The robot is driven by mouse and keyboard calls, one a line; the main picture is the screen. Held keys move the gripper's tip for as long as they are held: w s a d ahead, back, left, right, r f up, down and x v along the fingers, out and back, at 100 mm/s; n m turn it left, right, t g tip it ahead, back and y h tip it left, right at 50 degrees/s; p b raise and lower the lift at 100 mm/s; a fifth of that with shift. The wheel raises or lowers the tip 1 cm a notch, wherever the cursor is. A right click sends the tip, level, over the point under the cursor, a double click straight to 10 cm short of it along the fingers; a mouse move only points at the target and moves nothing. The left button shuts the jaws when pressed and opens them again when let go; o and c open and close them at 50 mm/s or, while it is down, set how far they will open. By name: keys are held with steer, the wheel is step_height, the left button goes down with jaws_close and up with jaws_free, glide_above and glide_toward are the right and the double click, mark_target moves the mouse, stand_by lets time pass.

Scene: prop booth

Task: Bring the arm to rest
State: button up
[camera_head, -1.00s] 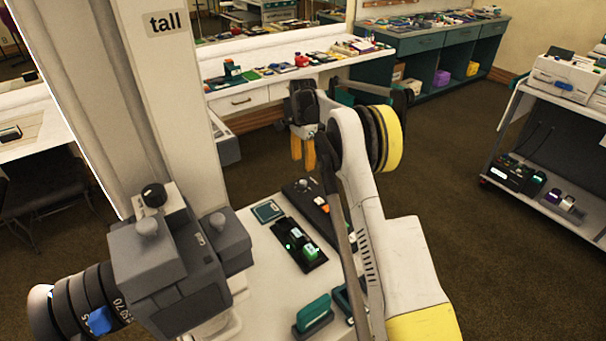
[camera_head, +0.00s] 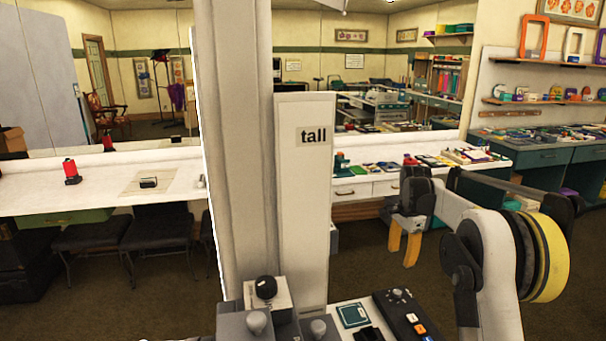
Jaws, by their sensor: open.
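My gripper (camera_head: 403,247) is at the right of the picture, at the end of my white arm with its yellow and black joint. Its two orange fingers point down. They are open, with nothing visible between them. The gripper hangs in front of the far counter, apart from the things on the small surface below. The arm's lower part runs out of the bottom of the picture.
A grey camera-like device (camera_head: 255,325) and a dark control panel (camera_head: 400,318) stand close in front at the bottom. A tall white panel (camera_head: 305,210) marked "tall" rises beside a grey post (camera_head: 238,150). A white counter (camera_head: 100,190) is at the left; dark floor lies between.

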steer(key=s+a+r+n+t, duration=0.2)
steer(key=s+a+r+n, duration=0.2)
steer(key=s+r, duration=0.45)
steer(key=s+a+r+n+t, duration=0.1)
steer(key=s+a+r+n, duration=0.2)
steer(key=s+a+r, duration=0.5)
steer(key=s+a+f+n+t, duration=0.1)
steer(key=s+f+n, duration=0.2)
steer(key=s, duration=0.8)
steer(key=s+f+n+t, duration=0.2)
steer(key=s+f+n, duration=0.2)
steer(key=s, duration=0.8)
steer(key=shift+a+f+t, duration=0.3)
steer(key=shift+a+f, duration=0.05)
steer(key=shift+a, duration=0.05)
steer(key=shift+d, duration=0.1)
